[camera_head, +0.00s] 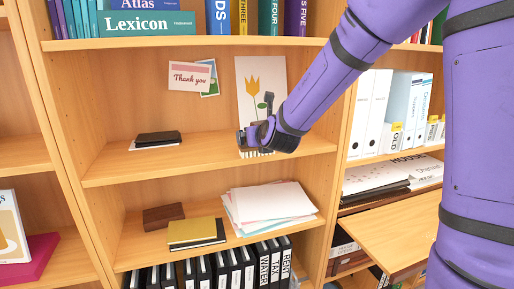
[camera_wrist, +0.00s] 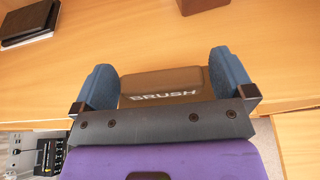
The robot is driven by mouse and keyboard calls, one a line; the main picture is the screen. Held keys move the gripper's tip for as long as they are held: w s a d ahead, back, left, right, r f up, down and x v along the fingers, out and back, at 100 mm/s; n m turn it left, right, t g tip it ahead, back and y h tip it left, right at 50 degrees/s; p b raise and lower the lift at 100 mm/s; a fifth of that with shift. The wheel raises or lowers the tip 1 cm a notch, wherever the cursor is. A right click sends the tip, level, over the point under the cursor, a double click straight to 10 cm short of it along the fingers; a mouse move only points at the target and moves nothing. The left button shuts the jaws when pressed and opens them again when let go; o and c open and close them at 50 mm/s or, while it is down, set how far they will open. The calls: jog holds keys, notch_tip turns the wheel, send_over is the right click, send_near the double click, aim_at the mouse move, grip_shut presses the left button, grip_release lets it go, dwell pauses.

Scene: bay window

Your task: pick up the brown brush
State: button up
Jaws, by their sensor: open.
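The brown brush (camera_wrist: 160,84), with "BRUSH" in pale letters, lies near the front edge of a wooden shelf in the wrist view. My gripper (camera_wrist: 160,78) is open, with one blue finger on each side of the brush. A narrow gap seems to show at each finger; I cannot tell whether either touches it. In the head view my gripper (camera_head: 255,138) is at the front of the middle shelf. A pale bristle edge of the brush (camera_head: 257,152) shows just under it; the rest is hidden by my gripper.
Black notebooks (camera_head: 158,138) lie left on the same shelf (camera_head: 205,150), with clear wood between. A tulip card (camera_head: 253,82) leans behind my gripper. A paper stack (camera_head: 270,202), a brown block (camera_head: 163,215) and a yellow book (camera_head: 196,231) lie on the shelf below.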

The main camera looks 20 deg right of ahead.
jog(key=shift+c, duration=0.5)
jog(key=c, duration=0.7)
jog(key=shift+r, duration=0.2)
